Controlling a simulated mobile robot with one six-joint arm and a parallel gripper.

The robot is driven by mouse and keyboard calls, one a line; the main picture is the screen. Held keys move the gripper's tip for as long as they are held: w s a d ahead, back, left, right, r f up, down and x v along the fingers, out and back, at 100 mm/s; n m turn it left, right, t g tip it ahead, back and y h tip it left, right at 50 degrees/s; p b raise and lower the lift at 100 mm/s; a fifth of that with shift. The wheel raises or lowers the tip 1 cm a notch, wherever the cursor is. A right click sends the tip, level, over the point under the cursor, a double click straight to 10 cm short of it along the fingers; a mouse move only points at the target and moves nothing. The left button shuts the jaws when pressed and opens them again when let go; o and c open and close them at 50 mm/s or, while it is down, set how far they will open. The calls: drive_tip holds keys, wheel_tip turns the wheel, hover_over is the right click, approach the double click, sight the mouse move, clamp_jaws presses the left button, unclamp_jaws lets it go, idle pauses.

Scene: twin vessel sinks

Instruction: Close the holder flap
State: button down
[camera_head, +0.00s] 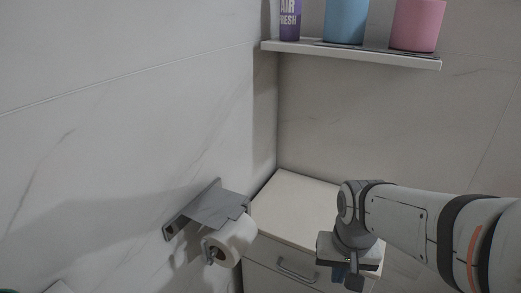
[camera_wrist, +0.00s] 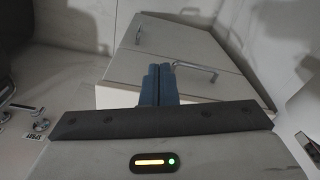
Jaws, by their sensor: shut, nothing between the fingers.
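The paper holder is fixed to the left wall in the head view. Its grey flap (camera_head: 213,208) sticks out from the wall over the toilet roll (camera_head: 231,240), and its outer edge is at the roll's top. Whether the flap touches the roll I cannot tell. My gripper (camera_head: 347,277) is to the right of the holder, apart from it, pointing down in front of the cabinet. In the wrist view its blue fingers (camera_wrist: 159,84) are together with nothing between them. I cannot make out the flap surely in the wrist view.
A white cabinet (camera_head: 295,206) with a bar handle (camera_head: 297,271) stands in the corner; the handle also shows in the wrist view (camera_wrist: 196,69). A wall shelf (camera_head: 352,53) above carries a purple can (camera_head: 290,20), a blue container (camera_head: 346,20) and a pink container (camera_head: 417,24).

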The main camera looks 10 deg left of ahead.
drive_tip(key=w+a+r+m+p, duration=0.1)
drive_tip(key=w+a+r+p, duration=0.2)
drive_tip(key=a+r+p, duration=0.45)
drive_tip(key=w+a+r+m+p, duration=0.15)
drive_tip(key=a+r+p, duration=0.25)
drive_tip(key=r+p, duration=0.65)
drive_tip(key=m+g+p, duration=0.1)
drive_tip(key=p, duration=1)
approach(238, 213)
drive_tip(key=shift+h, duration=0.3)
wheel_tip(238, 213, down, 7)
drive_tip(key=shift+a+r+p, duration=0.1)
drive_tip(key=shift+p, duration=0.25)
